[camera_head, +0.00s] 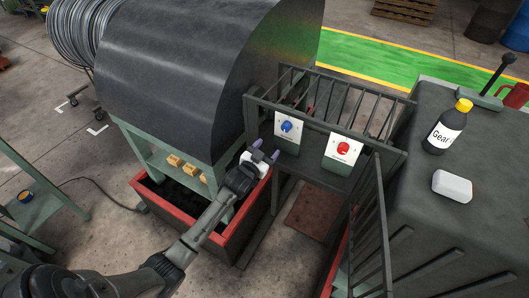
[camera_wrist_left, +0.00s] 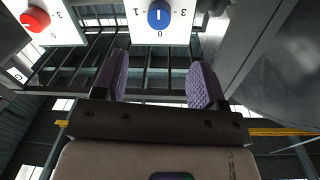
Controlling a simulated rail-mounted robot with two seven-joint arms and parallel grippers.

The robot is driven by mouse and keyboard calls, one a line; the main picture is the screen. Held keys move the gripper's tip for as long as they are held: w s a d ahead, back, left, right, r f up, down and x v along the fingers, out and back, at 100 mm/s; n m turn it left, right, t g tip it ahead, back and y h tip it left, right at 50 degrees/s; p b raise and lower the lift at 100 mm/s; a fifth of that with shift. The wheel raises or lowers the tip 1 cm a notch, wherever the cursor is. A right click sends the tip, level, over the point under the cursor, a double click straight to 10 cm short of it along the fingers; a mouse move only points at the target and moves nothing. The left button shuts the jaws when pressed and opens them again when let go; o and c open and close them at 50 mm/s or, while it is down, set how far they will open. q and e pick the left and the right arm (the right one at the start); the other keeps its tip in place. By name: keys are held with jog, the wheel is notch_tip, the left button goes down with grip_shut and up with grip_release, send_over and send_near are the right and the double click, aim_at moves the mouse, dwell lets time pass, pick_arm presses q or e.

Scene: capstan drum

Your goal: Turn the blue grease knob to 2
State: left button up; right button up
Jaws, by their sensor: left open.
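In the left wrist view the blue knob (camera_wrist_left: 159,14) is near the top edge, with a white line running vertically. The marks 0 below, 1 at left and 3 at right show; the plate's upper part is cut off. My left gripper (camera_head: 265,149) is open and empty, its purple fingertips below and left of the blue knob, apart from it. In the wrist view the fingers (camera_wrist_left: 160,65) stand apart below the knob. My right gripper is not in view.
A red knob (camera_head: 343,147) on a similar plate (camera_head: 343,162) is to the right. The big dark drum cover (camera_head: 195,70) stands at left. A bottle (camera_head: 447,132) and a white block (camera_head: 452,186) stand on the right-hand dark surface.

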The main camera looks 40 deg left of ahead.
pick_arm(q)
jog(key=shift+s+d, duration=0.1)
jog(key=shift+s, duration=0.55)
notch_tip(320, 180, down, 4)
jog(key=s+a+g, duration=0.1)
jog(key=g, duration=0.3)
jog(key=s+d+r+m+g+h, duration=0.25)
jog(key=s+d+g, duration=0.35)
jog(key=s+d, duration=1.25)
jog(key=s+d+f+g+h, duration=0.15)
jog(key=s+f, duration=0.25)
jog(key=s, duration=0.5)
jog(key=s+d+f+g, duration=0.1)
jog(key=s+f+g, duration=0.25)
jog(key=s, duration=0.45)
notch_tip(320, 180, up, 19)
jog(key=t+p, duration=0.1)
jog(key=p, duration=1.8)
jog(key=shift+w+f, duration=0.15)
jog(key=shift+w, duration=0.15)
